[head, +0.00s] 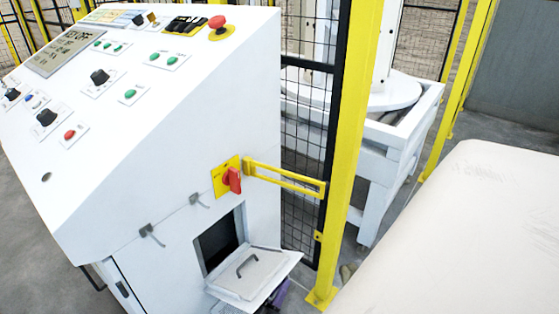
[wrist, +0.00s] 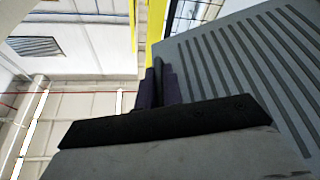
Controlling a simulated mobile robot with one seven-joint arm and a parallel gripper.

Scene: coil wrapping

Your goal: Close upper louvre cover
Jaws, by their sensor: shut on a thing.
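The upper louvre cover (head: 262,272) hangs open, roughly level, below a dark rectangular opening (head: 217,242) in the front of the white cabinet. Its inner face, with a small dark handle, faces up in the head view. In the wrist view its grey slatted outer face (wrist: 255,75) fills the right side. My gripper (wrist: 158,82) is shut at the cover's left edge in that view, its dark fingers pointing up along it. In the head view only a purple bit of my gripper (head: 279,295) shows under the cover's right edge; the rest is hidden.
A yellow post (head: 347,150) and mesh fence stand close to the right. A large pale rounded surface fills the lower right.

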